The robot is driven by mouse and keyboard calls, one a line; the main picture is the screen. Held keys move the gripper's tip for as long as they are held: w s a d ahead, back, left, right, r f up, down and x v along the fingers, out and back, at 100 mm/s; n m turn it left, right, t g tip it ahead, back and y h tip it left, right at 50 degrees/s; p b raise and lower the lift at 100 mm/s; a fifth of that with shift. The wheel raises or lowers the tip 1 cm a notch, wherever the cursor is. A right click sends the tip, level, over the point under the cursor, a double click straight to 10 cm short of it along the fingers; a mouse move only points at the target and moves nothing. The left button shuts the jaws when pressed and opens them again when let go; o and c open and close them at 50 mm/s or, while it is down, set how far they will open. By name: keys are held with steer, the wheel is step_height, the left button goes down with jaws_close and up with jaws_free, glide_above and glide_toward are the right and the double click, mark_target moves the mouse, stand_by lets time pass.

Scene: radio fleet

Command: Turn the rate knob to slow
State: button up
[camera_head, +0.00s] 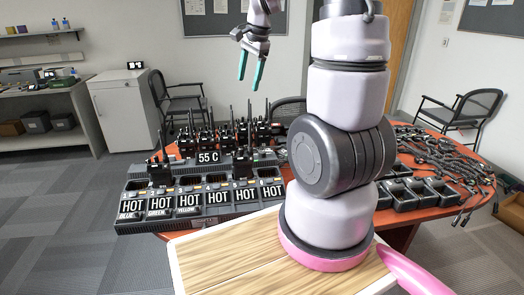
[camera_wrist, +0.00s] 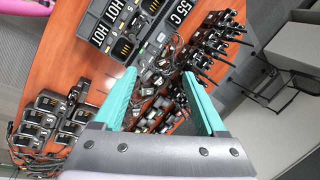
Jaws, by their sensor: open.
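My gripper (camera_head: 250,82) is open and empty, raised above the far part of the table with its teal fingers pointing down. In the wrist view its two fingers (camera_wrist: 159,78) are spread apart over the table, with nothing held between them. A multi-bay charger (camera_head: 128,226) stands at the front left of the table, with several HOT labels and a 55 C sign (camera_head: 207,157). The sign also shows in the wrist view (camera_wrist: 182,12). I cannot pick out a rate knob in either view; it is too small or hidden.
Upright radios (camera_head: 200,140) crowd the table behind the charger. Small black single chargers (camera_head: 436,190) and tangled cables or microphones (camera_head: 465,172) cover the right side. A bare wood-grained board (camera_head: 225,258) is in front. Chairs (camera_head: 462,108) stand beyond the table.

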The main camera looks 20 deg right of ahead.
steer(key=w+d+f+m+g, duration=0.1)
steer(key=w+d+f+m, duration=0.1)
steer(key=f, duration=0.3)
steer(key=w+d+f+m+g, duration=0.1)
steer(key=w+d+f+m, duration=0.15)
steer(key=f, duration=0.25)
steer(key=m+g+h, duration=0.1)
steer(key=m, duration=0.1)
glide_above(262, 151)
step_height(262, 151, down, 10)
step_height(262, 151, down, 11)
steer(key=shift+s+f, duration=0.1)
steer(key=shift+f, duration=0.1)
jaws_close()
